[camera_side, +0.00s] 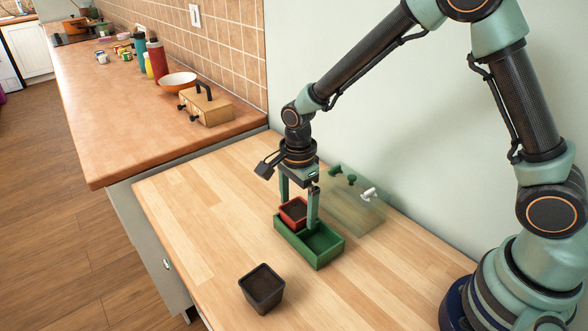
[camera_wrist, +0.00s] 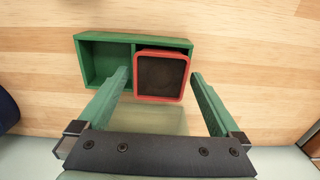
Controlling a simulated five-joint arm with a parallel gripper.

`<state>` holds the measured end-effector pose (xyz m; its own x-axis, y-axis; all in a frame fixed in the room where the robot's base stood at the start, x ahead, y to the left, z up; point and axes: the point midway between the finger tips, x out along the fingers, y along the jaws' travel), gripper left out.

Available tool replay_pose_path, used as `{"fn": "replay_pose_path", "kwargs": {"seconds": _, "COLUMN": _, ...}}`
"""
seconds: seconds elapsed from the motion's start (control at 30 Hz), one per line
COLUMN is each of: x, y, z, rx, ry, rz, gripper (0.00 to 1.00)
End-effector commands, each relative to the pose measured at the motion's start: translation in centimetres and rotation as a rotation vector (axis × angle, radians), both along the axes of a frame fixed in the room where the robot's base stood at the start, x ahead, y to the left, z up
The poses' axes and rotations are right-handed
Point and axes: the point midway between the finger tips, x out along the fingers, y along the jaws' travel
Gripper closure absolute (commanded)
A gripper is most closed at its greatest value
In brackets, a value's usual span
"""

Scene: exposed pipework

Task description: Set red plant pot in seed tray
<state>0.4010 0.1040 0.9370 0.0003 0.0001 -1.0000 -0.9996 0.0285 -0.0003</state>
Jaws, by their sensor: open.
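The red plant pot (camera_side: 293,212), square and filled with dark soil, stands upright in one compartment of the green seed tray (camera_side: 318,262). In the side view this is the left compartment; the right one is empty. In the wrist view the pot (camera_wrist: 160,77) sits in the right compartment of the tray (camera_wrist: 90,38), its rim above the tray's edge. My gripper (camera_side: 298,212) points down over the tray, its fingers on either side of the pot. The wrist view shows the fingers (camera_wrist: 160,75) spread, with a gap visible at the right finger. The pot's base is hidden.
A black plant pot (camera_side: 262,288) stands on the wooden worktop in front of the tray. A see-through green panel (camera_side: 350,205) with small knobs is behind the tray, near the wall. The worktop left of the tray is clear. A tan counter holds a toolbox (camera_side: 206,106).

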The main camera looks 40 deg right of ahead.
Motion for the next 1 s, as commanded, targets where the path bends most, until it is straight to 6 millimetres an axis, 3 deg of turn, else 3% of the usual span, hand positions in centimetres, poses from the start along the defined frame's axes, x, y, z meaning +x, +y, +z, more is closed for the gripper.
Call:
{"fn": "replay_pose_path", "kwargs": {"seconds": 0.17, "x": 0.1, "y": 0.0, "z": 2.2, "rx": 0.002, "ry": -0.005, "rz": 0.0, "gripper": 0.0}}
{"fn": "replay_pose_path", "kwargs": {"seconds": 0.5, "x": 0.1, "y": 0.0, "z": 9.1, "rx": 0.002, "ry": -0.006, "rz": 0.0, "gripper": 0.0}}
{"fn": "replay_pose_path", "kwargs": {"seconds": 0.8, "x": 0.0, "y": -0.1, "z": 12.1, "rx": 0.001, "ry": -0.005, "rz": 0.009, "gripper": 0.0}}
{"fn": "replay_pose_path", "kwargs": {"seconds": 1.0, "x": -1.3, "y": -1.9, "z": 14.8, "rx": 0.008, "ry": -0.074, "rz": 0.212, "gripper": 0.0}}
